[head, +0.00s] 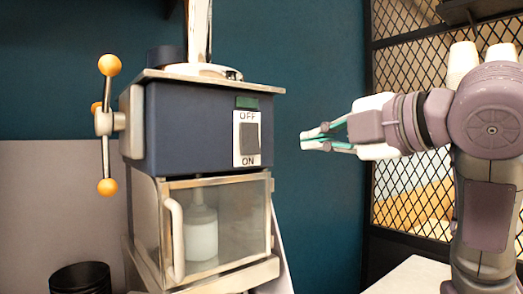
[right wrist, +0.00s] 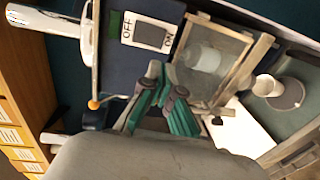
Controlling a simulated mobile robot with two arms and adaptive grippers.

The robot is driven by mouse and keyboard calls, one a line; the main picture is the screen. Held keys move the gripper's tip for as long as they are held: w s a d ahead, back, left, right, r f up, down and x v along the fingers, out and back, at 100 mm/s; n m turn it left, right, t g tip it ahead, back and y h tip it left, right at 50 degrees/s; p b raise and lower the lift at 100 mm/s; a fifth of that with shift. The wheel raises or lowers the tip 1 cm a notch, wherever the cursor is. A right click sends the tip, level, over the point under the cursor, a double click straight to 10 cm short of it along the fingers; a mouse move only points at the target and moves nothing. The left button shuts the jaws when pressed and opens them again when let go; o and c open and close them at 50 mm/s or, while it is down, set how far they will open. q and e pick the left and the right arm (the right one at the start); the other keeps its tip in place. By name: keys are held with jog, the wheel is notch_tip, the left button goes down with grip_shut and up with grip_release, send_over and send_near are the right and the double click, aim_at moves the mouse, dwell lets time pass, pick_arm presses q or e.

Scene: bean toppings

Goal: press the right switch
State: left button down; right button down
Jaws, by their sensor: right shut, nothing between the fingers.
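The switch (head: 250,138) is a dark rocker on a white plate marked OFF at the top and ON at the bottom. It sits on the front of a dark blue machine (head: 190,130), the only switch that I see there. My right gripper (head: 304,140) is shut and empty, just right of the machine at about the switch's height, apart from it. In the right wrist view the switch (right wrist: 150,35) appears turned sideways, beyond the fingertips of my right gripper (right wrist: 165,85). My left gripper is not in view.
Below the switch is a clear-fronted compartment (head: 250,215) with a pale handle (head: 173,238) and a white bottle (head: 201,232) inside. An orange-knobbed lever (head: 107,150) sticks out at the machine's left. A mesh partition (head: 420,190) stands at right.

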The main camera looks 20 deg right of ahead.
aim_at(253, 151)
jog(key=shift+w, duration=0.1)
jog(key=p+x, duration=0.4)
jog(key=x, duration=0.9)
jog(key=shift+w, duration=0.15)
jog(key=shift+w+a+f, duration=0.1)
jog(key=shift+w+a, duration=0.05)
jog(key=shift+w, duration=0.1)
jog(key=shift+f, duration=0.1)
jog(key=shift+w+f+t+b, duration=0.2)
jog(key=shift+f+t+b, duration=0.1)
jog(key=shift+b, duration=0.1)
jog(key=shift+r, duration=0.3)
jog(key=shift+w, duration=0.1)
